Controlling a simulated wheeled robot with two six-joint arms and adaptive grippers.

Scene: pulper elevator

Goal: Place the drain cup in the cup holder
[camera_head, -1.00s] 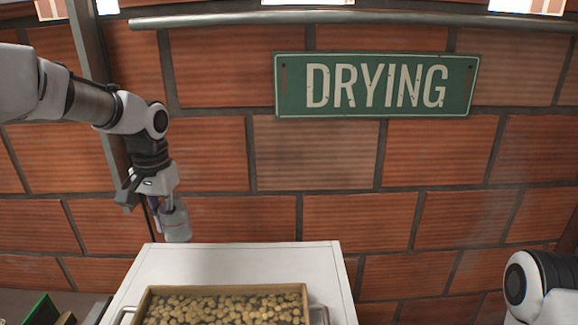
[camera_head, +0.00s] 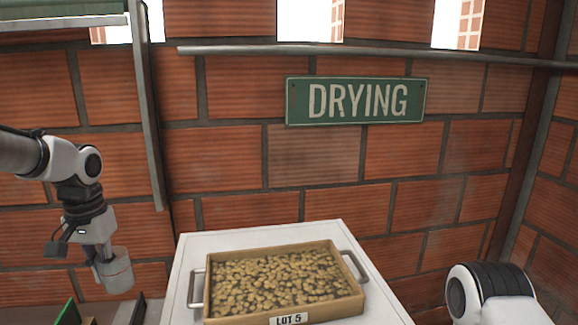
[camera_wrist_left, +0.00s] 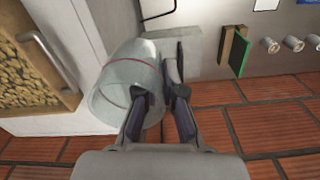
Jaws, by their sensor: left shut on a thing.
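The drain cup (camera_head: 117,272) is a grey, translucent cup with a thin red line around it. My left gripper (camera_head: 98,262) is shut on it and holds it up in the air, left of the white table. In the left wrist view the cup (camera_wrist_left: 118,75) lies tilted in the picture, with the fingertips (camera_wrist_left: 157,92) of my left gripper at its rim and wall. No cup holder can be made out for certain. My right arm shows at the lower right of the head view, but its gripper is outside the picture.
A white table (camera_head: 192,245) carries a wooden tray (camera_head: 208,290) of beans labelled LOT 5, with metal handles. A green panel (camera_wrist_left: 240,52) and several round knobs (camera_wrist_left: 293,43) sit on a pale surface beyond the cup. A brick wall (camera_head: 230,158) with a DRYING sign (camera_head: 356,101) stands behind.

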